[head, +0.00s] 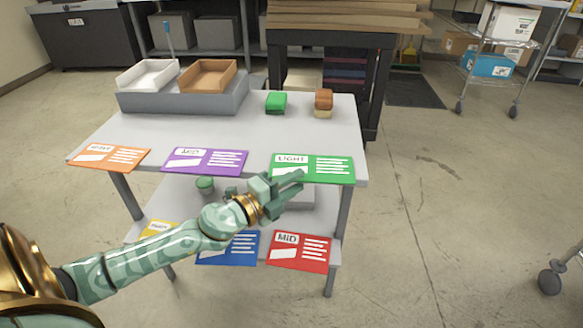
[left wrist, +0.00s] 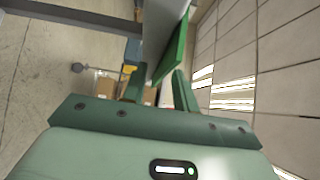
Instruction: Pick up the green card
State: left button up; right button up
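The green card (head: 325,168), marked LIGHT, lies at the right front of the cart's top shelf (head: 240,135), its front part at the shelf edge. In the left wrist view the green card (left wrist: 174,50) shows nearly edge-on, beside the grey shelf edge. My left gripper (head: 299,182) is at the card's front left part, its fingers pointing right and covering a little of the card. In the left wrist view the two fingers of the left gripper (left wrist: 157,88) stand apart, with the card and shelf edge just beyond them. I cannot tell whether they touch the card. My right gripper is not in view.
An orange card (head: 108,158) and a purple card (head: 205,161) lie along the same edge. A green block (head: 276,103), an orange-brown block (head: 323,100) and a grey tray holder (head: 185,98) stand behind. Below are a blue card (head: 228,250) and a red card (head: 300,252).

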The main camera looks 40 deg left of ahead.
pick_arm(q)
grip_shut()
jog(key=shift+r, duration=0.1)
